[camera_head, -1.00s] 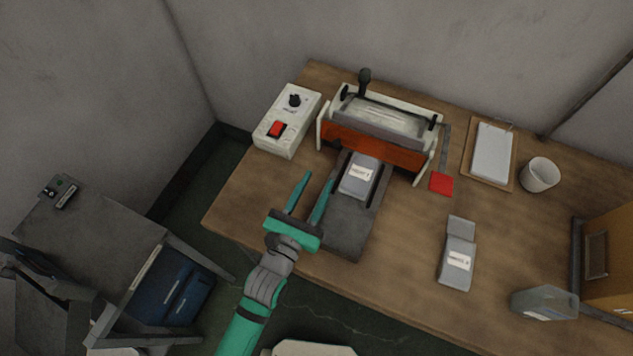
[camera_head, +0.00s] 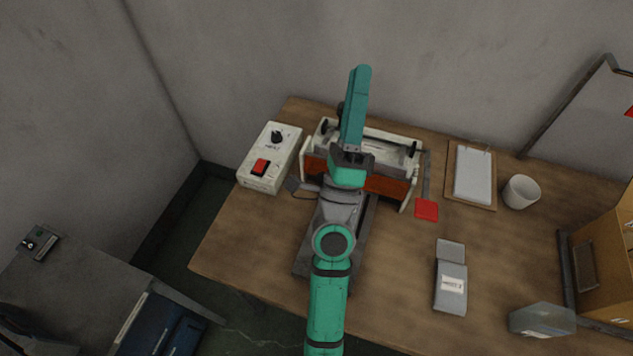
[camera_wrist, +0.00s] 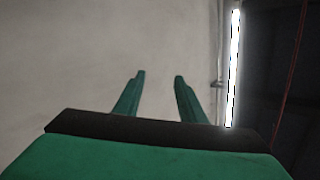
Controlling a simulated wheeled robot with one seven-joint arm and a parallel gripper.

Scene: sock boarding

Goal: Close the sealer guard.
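The sealer (camera_head: 397,147) stands at the back of the table, a pale frame with a grey bar and black knobs. An orange-brown panel (camera_head: 388,187), which looks like its guard, spans the front between pale side pieces; its middle is hidden behind my arm. I cannot tell how far open it is. My gripper (camera_head: 361,70) is above the sealer with its fingers pointing up and back, apparently not touching it. In the wrist view, the fingers (camera_wrist: 159,76) are apart with nothing between them, facing the bare wall. The pouch on the dark slide (camera_head: 312,243) is hidden by my arm.
A white control box (camera_head: 270,158) with a red switch is left of the sealer. A red tag (camera_head: 426,210), clipboard (camera_head: 473,175) and white cup (camera_head: 521,191) are to the right. A grey pouch (camera_head: 451,279) lies at front right, near a clear container (camera_head: 541,320).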

